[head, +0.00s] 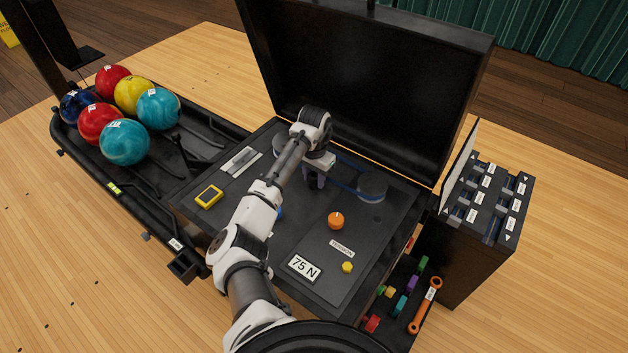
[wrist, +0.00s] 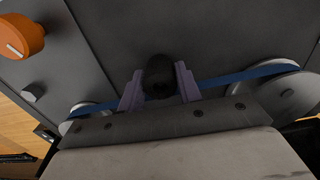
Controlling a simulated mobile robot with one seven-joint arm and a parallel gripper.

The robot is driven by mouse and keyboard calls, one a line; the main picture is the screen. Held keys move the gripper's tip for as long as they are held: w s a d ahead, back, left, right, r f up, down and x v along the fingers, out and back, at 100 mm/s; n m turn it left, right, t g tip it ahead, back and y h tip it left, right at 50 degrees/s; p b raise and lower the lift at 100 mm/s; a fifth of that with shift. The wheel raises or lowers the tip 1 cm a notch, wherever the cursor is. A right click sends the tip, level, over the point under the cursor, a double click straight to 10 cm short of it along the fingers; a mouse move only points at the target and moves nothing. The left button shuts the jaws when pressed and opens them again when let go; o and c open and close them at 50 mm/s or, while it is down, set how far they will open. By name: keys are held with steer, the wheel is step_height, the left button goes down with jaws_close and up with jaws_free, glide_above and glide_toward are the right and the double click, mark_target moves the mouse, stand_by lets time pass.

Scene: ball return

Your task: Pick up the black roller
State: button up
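The black roller (wrist: 159,77) shows in the wrist view as a dark rounded piece at the grey panel, beside the blue belt (wrist: 235,77). My gripper (wrist: 160,85) has its two purple-grey fingers on either side of the roller, with no clear gap between them and it; it looks shut on the roller. In the head view my gripper (head: 316,178) points down at the case's panel (head: 290,235), near the belt between two grey pulleys. My wrist hides the roller there. The right pulley (head: 372,187) shows clearly.
An orange knob (head: 336,220), a 75 N display (head: 304,266) and a yellow knob (head: 347,267) sit on the panel. The open black lid (head: 370,80) rises behind my arm. A ball rack (head: 75,130) is at left, a box of labelled slots (head: 485,210) at right.

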steer(key=c, duration=0.5)
steer(key=shift+r, duration=0.15)
